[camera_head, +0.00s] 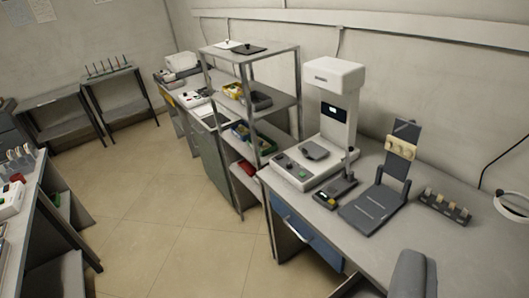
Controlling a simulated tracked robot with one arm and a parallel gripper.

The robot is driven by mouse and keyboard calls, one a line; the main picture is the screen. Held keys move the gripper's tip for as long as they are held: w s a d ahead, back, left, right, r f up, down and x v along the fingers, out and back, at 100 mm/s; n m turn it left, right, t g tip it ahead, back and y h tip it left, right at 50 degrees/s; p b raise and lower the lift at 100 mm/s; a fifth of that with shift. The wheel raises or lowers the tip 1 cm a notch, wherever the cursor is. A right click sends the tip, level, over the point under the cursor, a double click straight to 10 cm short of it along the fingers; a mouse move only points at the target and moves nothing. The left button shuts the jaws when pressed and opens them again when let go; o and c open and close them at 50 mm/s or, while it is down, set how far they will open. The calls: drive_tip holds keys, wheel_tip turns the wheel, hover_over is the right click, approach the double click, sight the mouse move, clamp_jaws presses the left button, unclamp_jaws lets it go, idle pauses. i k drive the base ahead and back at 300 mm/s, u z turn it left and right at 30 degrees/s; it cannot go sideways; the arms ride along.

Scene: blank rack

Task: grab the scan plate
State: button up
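No label marks a scan plate, so I cannot tell for certain which thing it is. A small dark grey plate (314,150) lies on the light base of a white scanner-like machine (335,75) on the right bench. A dark flat plate with a small knob (249,48) lies on top of the open shelf rack, beside a white flat piece (229,44). My gripper is not in view.
The right bench (405,250) also bears a dark stand (375,207), a small dark device (335,192) and a holder with several pieces (444,207). A grey rounded object (411,275) stands at the front. The open shelf rack (270,58) adjoins the bench. Tiled floor (150,215) is clear.

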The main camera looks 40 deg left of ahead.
sight(310, 148)
drive_tip(key=u, duration=0.45)
drive_tip(key=k, duration=0.45)
drive_tip(key=u, duration=1)
drive_tip(key=i, duration=1.2)
drive_tip(key=u, duration=0.55)
drive_tip(key=i, duration=1.25)
drive_tip(key=z, duration=0.95)
drive_tip(key=i, duration=0.9)
drive_tip(key=z, duration=0.7)
drive_tip(key=k, duration=0.7)
drive_tip(key=z, duration=0.05)
